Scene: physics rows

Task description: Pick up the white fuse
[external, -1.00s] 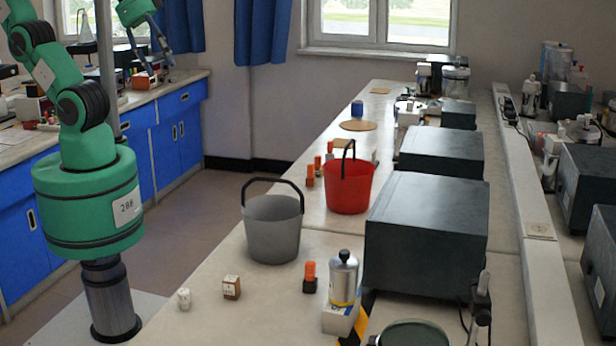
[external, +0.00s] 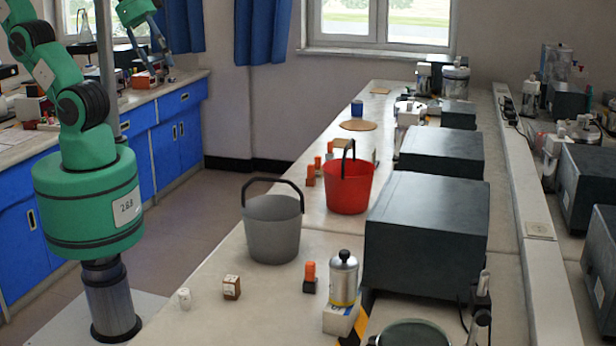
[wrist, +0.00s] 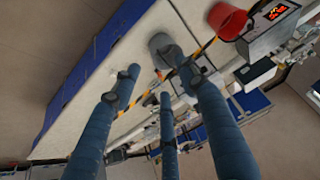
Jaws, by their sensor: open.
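A small white fuse (external: 184,297) stands on the near left edge of the light bench (external: 205,320) in the external view. I cannot make it out in the wrist view. My gripper (external: 152,58) hangs high at the upper left of the external view, far from the fuse. In the wrist view its blue fingers (wrist: 160,82) are spread apart with nothing between them.
A small brown-and-white block (external: 231,288) stands right of the fuse. An orange-topped piece (external: 309,277), a metal canister (external: 343,278), a grey bucket (external: 272,230) and a red bucket (external: 348,188) stand farther along. A large dark box (external: 425,240) takes up the bench's right side.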

